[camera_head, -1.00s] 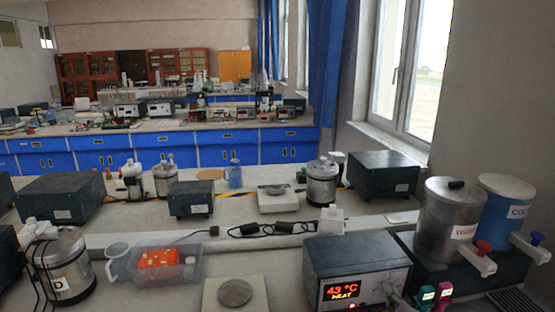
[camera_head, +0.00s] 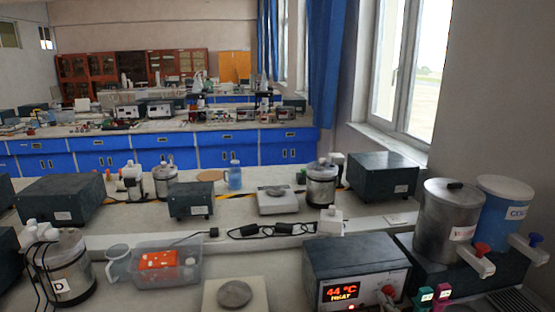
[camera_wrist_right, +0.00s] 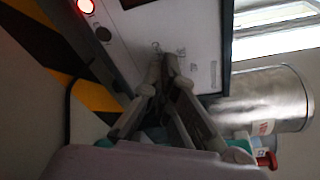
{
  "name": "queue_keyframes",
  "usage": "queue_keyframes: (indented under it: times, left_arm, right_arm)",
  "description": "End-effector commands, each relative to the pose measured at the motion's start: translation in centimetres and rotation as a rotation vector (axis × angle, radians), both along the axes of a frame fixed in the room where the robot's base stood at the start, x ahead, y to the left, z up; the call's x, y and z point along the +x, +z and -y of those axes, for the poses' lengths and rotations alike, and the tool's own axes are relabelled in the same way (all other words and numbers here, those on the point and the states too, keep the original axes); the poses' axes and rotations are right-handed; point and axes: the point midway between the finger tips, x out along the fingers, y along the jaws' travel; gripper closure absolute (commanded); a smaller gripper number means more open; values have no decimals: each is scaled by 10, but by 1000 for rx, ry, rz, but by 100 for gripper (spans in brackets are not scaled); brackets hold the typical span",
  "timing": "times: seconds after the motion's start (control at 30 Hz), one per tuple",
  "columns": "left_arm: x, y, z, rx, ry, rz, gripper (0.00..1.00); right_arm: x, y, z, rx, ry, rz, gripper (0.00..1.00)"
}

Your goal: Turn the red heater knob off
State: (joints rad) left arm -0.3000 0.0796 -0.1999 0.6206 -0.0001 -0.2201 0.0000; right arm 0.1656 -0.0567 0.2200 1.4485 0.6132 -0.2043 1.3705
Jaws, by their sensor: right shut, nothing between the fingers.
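The heater is a dark box (camera_head: 355,256) at the front right in the head view. Its lit display (camera_head: 341,291) reads 44 °C HEAT. The red knob (camera_head: 388,291) shows on its front panel, right of the display. My right gripper (camera_head: 381,299) shows only in small part at the bottom edge, by the knob. In the right wrist view, the gripper (camera_wrist_right: 166,66) is shut and empty, its fingertips together before the white front panel (camera_wrist_right: 190,35). I cannot make out the knob there, nor whether the fingers touch the panel. My left gripper is not in view.
A steel urn (camera_head: 450,215) and a blue urn (camera_head: 504,212) with taps stand right of the heater. Small green (camera_head: 425,294) and pink (camera_head: 443,291) items stand close beside the panel. A scale (camera_head: 235,294) and a clear bin (camera_head: 185,270) are to the left.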

Motion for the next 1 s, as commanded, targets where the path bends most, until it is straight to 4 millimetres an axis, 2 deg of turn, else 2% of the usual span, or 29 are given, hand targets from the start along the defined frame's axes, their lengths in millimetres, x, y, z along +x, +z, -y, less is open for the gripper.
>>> queue_keyframes:
  times: [0.53,0.8,1.0]
  left_arm:
    - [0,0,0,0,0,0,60]
    - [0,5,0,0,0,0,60]
    - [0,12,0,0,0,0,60]
  right_arm:
    - [2,1,-1,0,2,3,100]
    - [1,4,-10,0,3,6,100]
    - [-15,4,-7,-1,2,4,100]
